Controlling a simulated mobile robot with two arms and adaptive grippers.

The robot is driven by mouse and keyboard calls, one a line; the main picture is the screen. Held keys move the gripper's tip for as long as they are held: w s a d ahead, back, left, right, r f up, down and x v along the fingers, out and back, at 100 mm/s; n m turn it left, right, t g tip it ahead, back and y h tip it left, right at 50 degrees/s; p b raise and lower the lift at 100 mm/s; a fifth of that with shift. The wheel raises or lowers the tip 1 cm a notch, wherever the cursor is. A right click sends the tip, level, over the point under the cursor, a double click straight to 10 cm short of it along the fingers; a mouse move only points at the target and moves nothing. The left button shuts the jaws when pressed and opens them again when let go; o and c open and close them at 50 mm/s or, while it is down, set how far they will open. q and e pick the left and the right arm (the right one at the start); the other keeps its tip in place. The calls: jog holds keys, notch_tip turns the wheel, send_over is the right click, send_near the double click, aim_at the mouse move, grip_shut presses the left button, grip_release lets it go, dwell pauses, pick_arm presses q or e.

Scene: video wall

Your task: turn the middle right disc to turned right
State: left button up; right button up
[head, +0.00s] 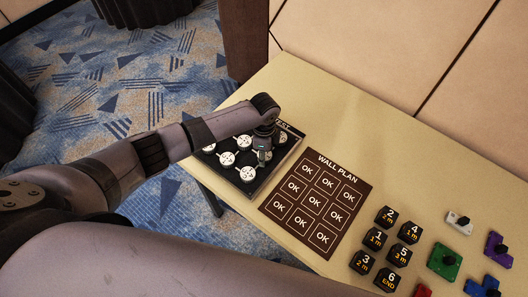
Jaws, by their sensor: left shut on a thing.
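A black board (272,168) with rows of white round discs lies on the table, its title edge at the back right. My left gripper (262,154) points down over the board and is shut on the middle right disc (262,158). The gripper and wrist cover part of that disc, so its turn is hard to read. My arm hides some of the far discs. My right gripper is out of view.
A brown wall plan sheet (262,207) with OK squares lies right of the board. Black numbered blocks (387,216) and coloured pieces, such as a green one (444,262), lie further right. The table (330,110) is clear behind the board.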

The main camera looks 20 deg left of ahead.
pick_arm(q)
jog(key=c, duration=0.4)
jog(key=n+p, duration=0.3)
jog(key=n, duration=0.1)
jog(key=shift+r, duration=0.15)
jog(key=n+p, duration=0.2)
jog(key=n, duration=0.2)
jog(key=shift+s+d+n+p, duration=0.1)
jog(key=shift+n+p, duration=0.2)
jog(key=shift+p, duration=0.05)
jog(key=n+p, duration=0.2)
jog(key=n, duration=0.2)
jog(key=shift+n, duration=0.3)
jog(key=shift+n+p, duration=0.8)
jog(key=shift+n, duration=1.5)
